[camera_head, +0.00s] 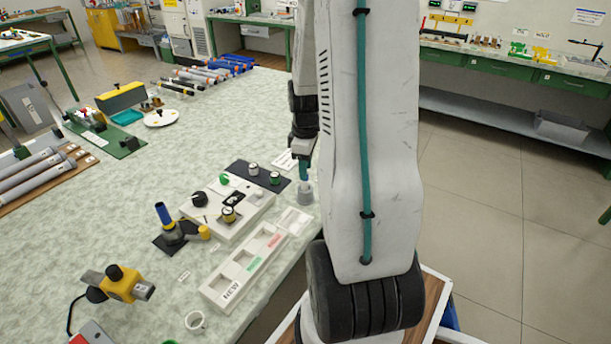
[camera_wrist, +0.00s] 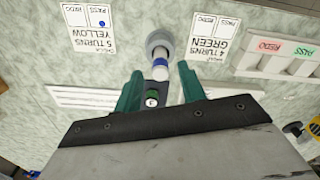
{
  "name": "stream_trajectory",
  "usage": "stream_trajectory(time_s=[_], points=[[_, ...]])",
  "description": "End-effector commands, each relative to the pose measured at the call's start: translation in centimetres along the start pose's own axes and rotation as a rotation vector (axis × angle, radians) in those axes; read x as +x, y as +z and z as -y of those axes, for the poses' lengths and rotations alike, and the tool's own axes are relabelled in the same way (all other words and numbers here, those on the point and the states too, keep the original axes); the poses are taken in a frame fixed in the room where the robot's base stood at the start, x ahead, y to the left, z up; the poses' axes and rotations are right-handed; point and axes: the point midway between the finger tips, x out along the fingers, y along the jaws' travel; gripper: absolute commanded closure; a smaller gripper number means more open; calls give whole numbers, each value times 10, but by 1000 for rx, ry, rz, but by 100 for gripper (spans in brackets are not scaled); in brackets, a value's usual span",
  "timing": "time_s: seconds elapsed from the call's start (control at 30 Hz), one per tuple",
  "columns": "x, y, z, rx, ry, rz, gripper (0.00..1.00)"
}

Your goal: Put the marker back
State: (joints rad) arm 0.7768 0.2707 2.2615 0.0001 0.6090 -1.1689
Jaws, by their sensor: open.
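The marker (camera_wrist: 160,68), blue and white, stands in a small grey round cup (camera_wrist: 160,41) in the wrist view. In the head view the cup (camera_head: 305,193) is near the bench's right edge, and the marker cannot be told apart from the teal fingers above it. My gripper (camera_wrist: 161,72) is open, its teal fingertips on either side of the marker with a gap at each side. In the head view my gripper (camera_head: 304,177) points down just above the cup, largely hidden by my arm.
A white tray (camera_head: 208,291) marked NEW lies along the bench edge. A dark mat (camera_head: 240,168) holds small round pieces; a white fixture with a knob (camera_head: 199,199) is beside it. Printed cards (camera_wrist: 214,38) lie beside the cup. A blue-topped stand (camera_head: 163,213) is further left.

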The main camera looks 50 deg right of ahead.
Motion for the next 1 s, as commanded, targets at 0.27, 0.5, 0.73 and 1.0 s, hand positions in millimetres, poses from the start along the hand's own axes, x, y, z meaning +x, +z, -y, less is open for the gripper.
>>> stream_trajectory(time_s=[0.27, 0.5, 0.73, 1.0], points=[[-59, 0, 0, 0, 4, -2, 60], [-82, -3, 4, 3, 3, -1, 60], [-137, -41, 80, 71, 29, -20, 60], [-196, -48, 228, 228, 45, -69, 60]])
